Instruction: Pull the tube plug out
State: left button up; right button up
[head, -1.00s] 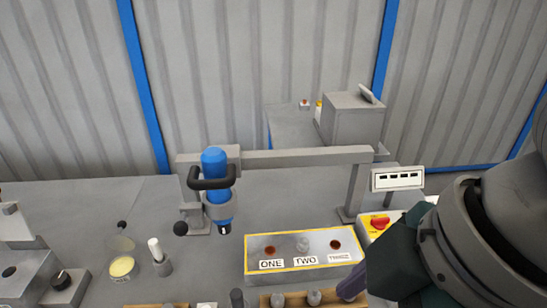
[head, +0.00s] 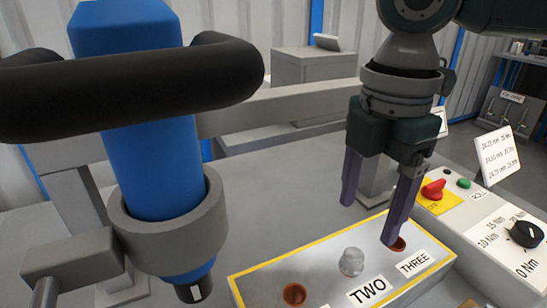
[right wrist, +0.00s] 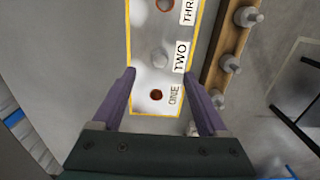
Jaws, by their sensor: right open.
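A yellow-edged metal block (head: 250,283) has spots labelled ONE, TWO and THREE. A grey, round-topped plug (head: 351,262) stands at TWO; I take it as the tube plug. ONE (head: 294,294) and THREE show reddish-brown round openings. My right gripper (head: 368,224) is open, its purple fingers pointing down over the block. In the right wrist view, the plug (right wrist: 159,57) shows between and slightly beyond the fingertips (right wrist: 158,74), apart from both. The fingers hold nothing. My left gripper is not in view.
A blue tool with a black handle (head: 130,85) stands in a grey holder close at left. A control panel with a red switch (head: 433,189) and black dial (head: 525,234) is at right. A wooden rack with several pegs (right wrist: 229,64) runs beside the block.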

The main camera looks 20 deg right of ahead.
aim_at(357, 253)
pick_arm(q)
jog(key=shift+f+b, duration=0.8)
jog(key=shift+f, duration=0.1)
pick_arm(e)
notch_tip(357, 253, down, 8)
grip_shut()
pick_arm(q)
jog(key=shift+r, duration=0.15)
pick_arm(e)
jog(key=shift+r, duration=0.15)
pick_arm(q)
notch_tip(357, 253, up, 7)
jog(key=p, duration=0.6)
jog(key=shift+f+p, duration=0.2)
jog(key=shift+p, duration=0.2)
pick_arm(e)
jog(key=shift+r, duration=2.9)
